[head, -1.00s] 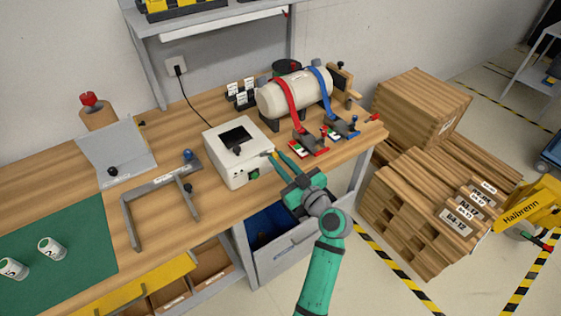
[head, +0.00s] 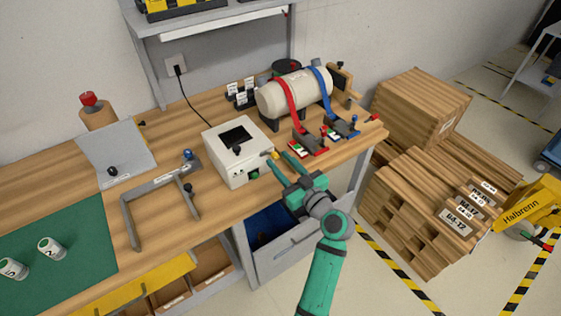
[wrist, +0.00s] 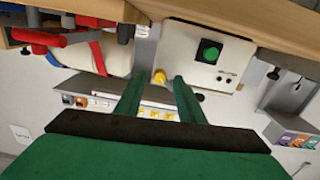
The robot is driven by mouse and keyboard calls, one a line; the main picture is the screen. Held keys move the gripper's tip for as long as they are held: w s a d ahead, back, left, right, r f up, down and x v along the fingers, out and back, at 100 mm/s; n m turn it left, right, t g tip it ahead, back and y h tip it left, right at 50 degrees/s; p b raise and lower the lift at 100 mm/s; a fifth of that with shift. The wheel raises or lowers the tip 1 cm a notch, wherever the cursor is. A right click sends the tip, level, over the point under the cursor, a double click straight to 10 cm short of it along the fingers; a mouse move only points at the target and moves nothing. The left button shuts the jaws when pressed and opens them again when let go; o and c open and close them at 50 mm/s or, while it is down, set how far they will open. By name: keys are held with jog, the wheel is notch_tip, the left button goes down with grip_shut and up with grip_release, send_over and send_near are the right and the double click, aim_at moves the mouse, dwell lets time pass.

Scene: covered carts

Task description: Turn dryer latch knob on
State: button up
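The dryer appears to be the white box (head: 224,170) on the bench, with a dark window in its top. A green knob or button on a dark plate (wrist: 209,52) is on its face in the wrist view. A small yellow knob (wrist: 160,77) sticks out at the box's edge; it also shows in the head view (head: 274,155). Which one is the latch knob is not certain. My gripper (head: 279,158) is open beside the box's right side. In the wrist view its green fingers (wrist: 156,84) are apart, with the yellow knob between their tips; contact cannot be told.
A cream tank (head: 297,94) with red and blue straps stands behind my gripper. Red and blue clamps (head: 310,145) sit near the bench's right edge. A grey frame (head: 160,183) lies left of the box. Wooden crates (head: 430,215) stand on the floor at right.

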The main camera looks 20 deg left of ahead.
jog(key=v, duration=1)
jog(key=shift+s, duration=0.1)
jog(key=s+d+f+m+t+h, duration=0.1)
jog(key=s+d+f+m+h, duration=0.35)
jog(key=s+f, duration=0.45)
jog(key=s+d+f+m+t+h, duration=0.25)
jog(key=s+f+m+h, duration=0.35)
jog(key=f, duration=0.4)
jog(key=s+d+m+h, duration=0.1)
jog(key=s+d+h, duration=0.3)
jog(key=s, duration=0.9)
jog(key=s+r, duration=0.8)
jog(key=s, duration=0.1)
jog(key=shift+s+a+r+t, duration=0.2)
jog(key=shift+s+a+t, duration=0.15)
jog(key=shift+t, duration=0.1)
